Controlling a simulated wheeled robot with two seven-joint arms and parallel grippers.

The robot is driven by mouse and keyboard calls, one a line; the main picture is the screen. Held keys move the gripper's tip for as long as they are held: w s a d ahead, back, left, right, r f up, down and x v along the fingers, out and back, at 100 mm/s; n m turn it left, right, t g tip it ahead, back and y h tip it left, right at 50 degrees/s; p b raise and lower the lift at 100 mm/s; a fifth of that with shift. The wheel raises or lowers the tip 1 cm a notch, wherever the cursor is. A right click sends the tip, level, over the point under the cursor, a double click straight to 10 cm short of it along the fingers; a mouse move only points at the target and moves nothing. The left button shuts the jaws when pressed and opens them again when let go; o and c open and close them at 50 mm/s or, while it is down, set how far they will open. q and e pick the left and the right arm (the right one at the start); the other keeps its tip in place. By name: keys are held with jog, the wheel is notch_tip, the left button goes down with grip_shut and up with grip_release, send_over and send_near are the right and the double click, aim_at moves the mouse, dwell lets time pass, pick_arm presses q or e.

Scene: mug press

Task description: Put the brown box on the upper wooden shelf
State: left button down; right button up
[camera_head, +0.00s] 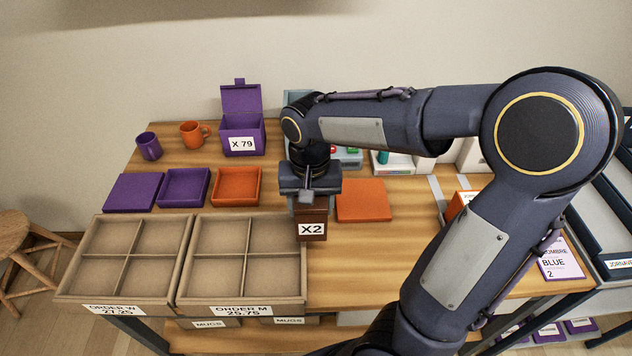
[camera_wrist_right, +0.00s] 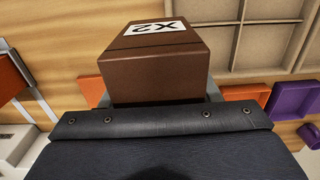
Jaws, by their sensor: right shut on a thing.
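The brown box (camera_head: 311,219), with a white "X2" label, is in the middle of the head view, just right of the compartment trays. My right gripper (camera_head: 310,200) reaches down from above and is shut on it. In the right wrist view the brown box (camera_wrist_right: 158,72) sits between the fingers of the gripper (camera_wrist_right: 160,97), its label facing away from the wrist. I cannot tell whether the box touches the table. I cannot make out an upper wooden shelf; a blurred brown-grey shape (camera_head: 215,8) crosses the top edge. My left gripper is not in view.
The wooden table (camera_head: 345,265) is bare right of the box. Compartment trays (camera_head: 135,262) (camera_head: 247,262) stand front left. Behind are purple and orange trays, an orange panel (camera_head: 363,200), mugs (camera_head: 149,146) (camera_head: 192,134) and a purple "X 79" box (camera_head: 243,125). My right arm covers the right side.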

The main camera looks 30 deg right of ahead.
jog(key=w+d+f, duration=0.2)
jog(key=w+f, duration=0.1)
jog(key=w+d+f+p, duration=0.1)
jog(key=w+d+f, duration=0.5)
jog(key=shift+w, duration=0.15)
jog(key=shift+w+d+f, duration=0.1)
jog(key=shift+d+f, duration=0.05)
jog(key=shift+f, duration=1.6)
jog(key=shift+f, duration=0.25)
jog(key=o, duration=1.2)
jog(key=shift+r, duration=0.1)
jog(key=shift+c, duration=0.2)
